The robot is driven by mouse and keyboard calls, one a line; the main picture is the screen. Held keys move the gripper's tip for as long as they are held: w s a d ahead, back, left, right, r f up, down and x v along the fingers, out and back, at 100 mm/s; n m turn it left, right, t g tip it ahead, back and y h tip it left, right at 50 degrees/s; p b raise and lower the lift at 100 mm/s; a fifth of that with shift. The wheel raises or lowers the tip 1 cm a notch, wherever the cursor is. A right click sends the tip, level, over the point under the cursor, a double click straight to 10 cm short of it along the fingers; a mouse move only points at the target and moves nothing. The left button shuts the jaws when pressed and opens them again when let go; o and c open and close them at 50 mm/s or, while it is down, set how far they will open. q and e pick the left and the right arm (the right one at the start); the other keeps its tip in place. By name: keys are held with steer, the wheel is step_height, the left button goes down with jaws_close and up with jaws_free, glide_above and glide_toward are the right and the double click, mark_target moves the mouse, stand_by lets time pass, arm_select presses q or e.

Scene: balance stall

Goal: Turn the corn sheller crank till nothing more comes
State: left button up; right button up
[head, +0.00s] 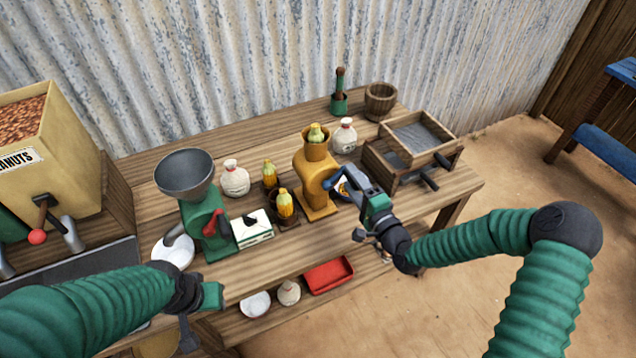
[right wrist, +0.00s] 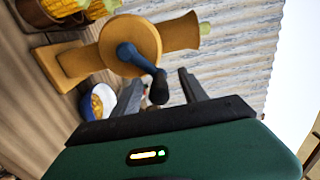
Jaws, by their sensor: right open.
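The yellow corn sheller (head: 318,178) stands on the wooden table with a cob (head: 316,131) in its top. In the right wrist view, the sheller (right wrist: 85,60) has a blue crank (right wrist: 134,56) with a dark knob (right wrist: 158,88). My right gripper (head: 356,184) is at the sheller's right side. In the right wrist view, the fingers of that gripper (right wrist: 160,92) are spread, with the knob appearing between them; contact cannot be told. A blue-and-white bowl (right wrist: 97,103) holds kernels by the sheller. My left gripper (head: 205,298) is near the table's front edge, its jaws unclear.
Cobs in dark holders (head: 284,205) stand left of the sheller. Wooden sieve boxes (head: 410,150) stand to the right. A red tray (head: 329,275) sits on the lower shelf. The table's front strip is clear.

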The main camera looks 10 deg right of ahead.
steer(key=p+v, duration=0.1)
steer(key=v, duration=0.7)
stand_by(0.4)
steer(key=s+f+n+g+h, duration=0.3)
steer(key=s+f+n+g, duration=0.3)
steer(key=f+n+g, duration=0.3)
steer(key=s+d+r+n+g+h, duration=0.1)
steer(key=s+r+n+g+h, duration=0.2)
steer(key=s, duration=1.1)
steer(key=shift+r+n+g, duration=1)
steer(key=shift+r+g, duration=0.2)
steer(key=shift+r, duration=0.85)
